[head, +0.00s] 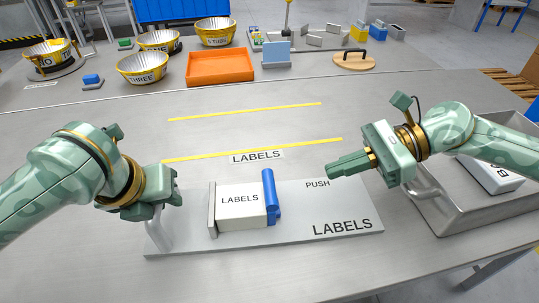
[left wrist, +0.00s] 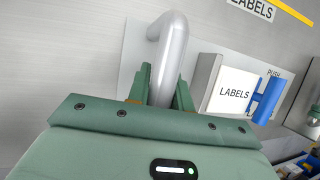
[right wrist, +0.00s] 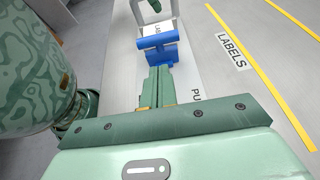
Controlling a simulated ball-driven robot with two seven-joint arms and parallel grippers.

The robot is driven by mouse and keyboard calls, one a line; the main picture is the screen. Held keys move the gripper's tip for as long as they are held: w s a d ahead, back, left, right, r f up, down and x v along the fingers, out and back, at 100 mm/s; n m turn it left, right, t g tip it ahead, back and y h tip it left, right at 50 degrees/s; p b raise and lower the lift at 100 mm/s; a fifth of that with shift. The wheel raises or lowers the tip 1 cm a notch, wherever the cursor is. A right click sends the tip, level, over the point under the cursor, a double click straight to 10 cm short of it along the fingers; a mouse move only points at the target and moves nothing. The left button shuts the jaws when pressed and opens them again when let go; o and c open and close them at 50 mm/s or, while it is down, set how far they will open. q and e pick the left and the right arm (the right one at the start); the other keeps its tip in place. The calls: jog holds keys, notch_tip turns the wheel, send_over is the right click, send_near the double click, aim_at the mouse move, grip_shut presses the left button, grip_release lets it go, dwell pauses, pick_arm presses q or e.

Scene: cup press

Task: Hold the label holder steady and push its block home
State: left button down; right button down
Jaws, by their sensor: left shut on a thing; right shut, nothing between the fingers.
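The label holder is a grey plate (head: 285,238) marked LABELS and PUSH on the table. On it a white block marked LABELS (head: 240,207) lies between a grey end wall (head: 212,210) and a blue pusher (head: 270,197). My left gripper (head: 172,203) is shut on the plate's handle, a grey bar (left wrist: 172,50) that shows between its fingers in the left wrist view. My right gripper (head: 332,170) is shut and empty above the plate's right part, right of the blue pusher and apart from it. In the right wrist view its fingertips (right wrist: 157,72) point toward the pusher (right wrist: 157,48).
A grey metal tray (head: 450,220) with a white box (head: 492,174) stands at the right. Yellow strips (head: 250,150) and a LABELS sign lie behind the plate. Bowls (head: 143,68) and an orange tray (head: 220,68) are at the back. The table between is clear.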

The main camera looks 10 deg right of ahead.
pick_arm(q)
jog(key=c, duration=1.6)
grip_release()
jog(key=shift+r, duration=0.15)
jog(key=o, duration=0.4)
jog(key=shift+o, duration=0.2)
